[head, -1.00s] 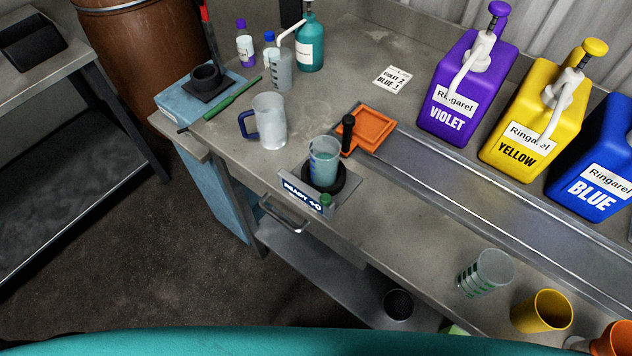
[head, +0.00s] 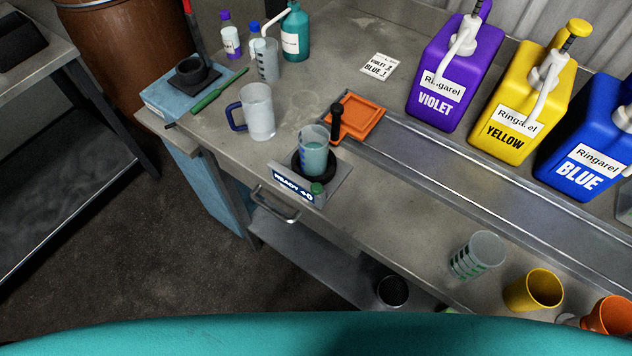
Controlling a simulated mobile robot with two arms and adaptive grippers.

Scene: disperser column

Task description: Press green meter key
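The green meter key (head: 317,188) is a small round button on the front right of the grey meter (head: 332,190) on the workbench. The meter's display (head: 292,187) seems to read "READY 40", though the digits are small. A clear beaker (head: 314,152) with blue-green liquid stands upright in the meter's black round seat. Nothing touches the key. Neither gripper shows in the head view.
A clear mug with a blue handle (head: 257,112) stands left of the meter. An orange tray (head: 356,119) and an upright black handle (head: 336,122) are behind it. Violet (head: 446,75), yellow (head: 520,95) and blue (head: 585,150) jugs line the back. A clear cup (head: 477,255) stands at right.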

